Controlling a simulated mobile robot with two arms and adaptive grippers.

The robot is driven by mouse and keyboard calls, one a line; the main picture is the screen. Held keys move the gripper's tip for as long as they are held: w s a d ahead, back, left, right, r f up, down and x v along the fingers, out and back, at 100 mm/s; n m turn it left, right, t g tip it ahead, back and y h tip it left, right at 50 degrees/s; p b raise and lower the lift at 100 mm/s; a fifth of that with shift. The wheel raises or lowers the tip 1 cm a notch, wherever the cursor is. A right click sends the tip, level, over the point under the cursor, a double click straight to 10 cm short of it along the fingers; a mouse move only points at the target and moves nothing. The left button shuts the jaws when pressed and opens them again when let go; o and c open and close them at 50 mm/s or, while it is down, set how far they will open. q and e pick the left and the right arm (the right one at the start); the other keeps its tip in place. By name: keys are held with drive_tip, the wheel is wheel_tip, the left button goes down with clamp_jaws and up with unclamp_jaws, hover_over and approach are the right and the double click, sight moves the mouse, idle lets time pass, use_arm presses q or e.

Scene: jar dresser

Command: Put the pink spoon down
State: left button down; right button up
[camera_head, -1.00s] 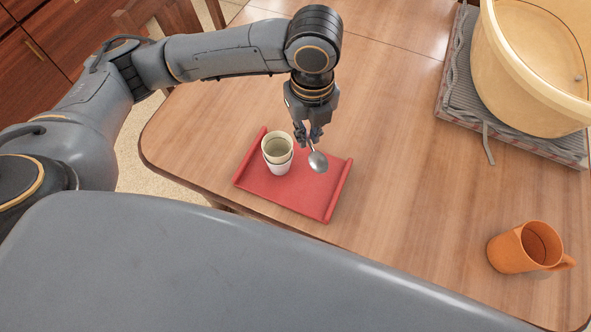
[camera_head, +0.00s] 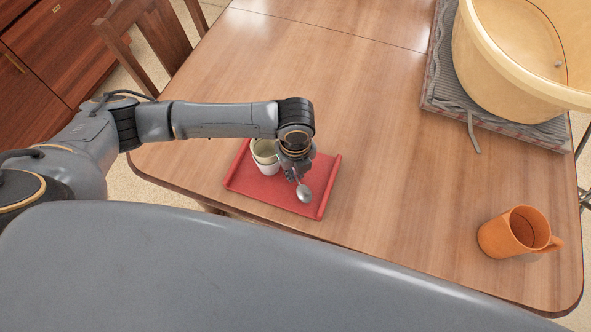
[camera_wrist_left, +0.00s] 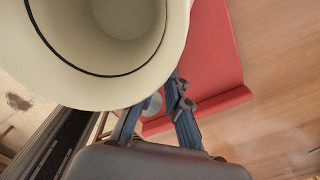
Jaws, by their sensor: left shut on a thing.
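My left gripper (camera_head: 293,174) is over the red tray and shut on a spoon (camera_head: 304,193). The spoon's bowl points down toward the front of the picture and looks silver-grey, not pink. Its handle is mostly hidden by the gripper. In the left wrist view the fingers (camera_wrist_left: 158,112) show at the bottom, with a small grey rounded part of what looks like the spoon (camera_wrist_left: 152,106) between them. I cannot tell whether the spoon touches the tray. My right gripper is not in view.
The red tray (camera_head: 249,184) lies on the wooden table. A cream cup (camera_head: 264,164) stands on it, close left of my gripper; it fills the upper left of the wrist view. An orange mug (camera_head: 508,232) and a large beige tub (camera_head: 490,75) stand to the right. The table's middle is clear.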

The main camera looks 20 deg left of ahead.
sight(296, 176)
use_arm(q)
drive_tip(key=shift+f, duration=0.3)
drive_tip(key=c, duration=1.4)
unclamp_jaws()
drive_tip(key=shift+f, duration=0.15)
drive_tip(key=shift+o, duration=0.2)
wheel_tip(296, 176, up, 12)
drive_tip(key=shift+r+b, duration=0.2)
drive_tip(key=shift+b, duration=0.15)
drive_tip(key=shift+s+f, duration=0.1)
drive_tip(key=shift+s, duration=0.05)
